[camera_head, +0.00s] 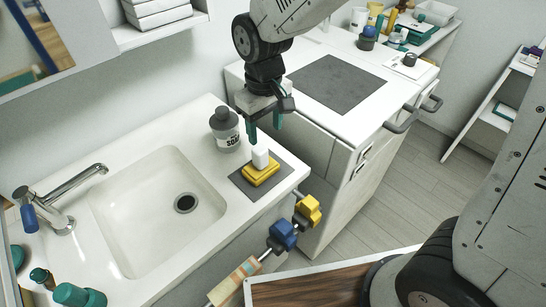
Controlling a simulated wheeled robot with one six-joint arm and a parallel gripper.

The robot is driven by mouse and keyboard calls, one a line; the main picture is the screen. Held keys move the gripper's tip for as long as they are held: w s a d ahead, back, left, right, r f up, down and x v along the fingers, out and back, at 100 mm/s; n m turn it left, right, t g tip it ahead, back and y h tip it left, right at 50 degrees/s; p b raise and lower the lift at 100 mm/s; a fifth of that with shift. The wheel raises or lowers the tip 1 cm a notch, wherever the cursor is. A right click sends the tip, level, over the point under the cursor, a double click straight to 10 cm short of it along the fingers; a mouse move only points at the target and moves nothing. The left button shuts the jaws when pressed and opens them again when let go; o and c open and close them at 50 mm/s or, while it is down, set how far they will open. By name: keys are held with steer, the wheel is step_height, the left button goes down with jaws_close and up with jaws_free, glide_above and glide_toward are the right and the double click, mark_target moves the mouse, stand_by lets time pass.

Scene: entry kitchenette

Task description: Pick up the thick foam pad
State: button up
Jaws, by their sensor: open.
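A thick yellow pad (261,175), which looks like the foam pad, lies on a dark grey mat (240,184) at the counter's right end, beside the sink. A small white block (260,157) stands at the pad's back edge; I cannot tell whether it rests on the pad or behind it. My gripper (265,131) points down above the block and pad. Its teal-tipped fingers are apart with nothing between them. The height gap to the block is hard to judge.
A grey soap bottle (225,128) stands close to the left of my gripper. The sink (150,215) and its tap (65,205) are left. Blue (283,234) and yellow (308,209) objects project at the counter's front edge. A white cabinet (340,130) stands behind right.

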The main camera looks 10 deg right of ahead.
mark_target(260, 148)
steer(key=f, duration=0.2)
steer(key=a+f, duration=0.1)
steer(key=f, duration=0.4)
steer(key=shift+a+f, duration=0.3)
jaws_close()
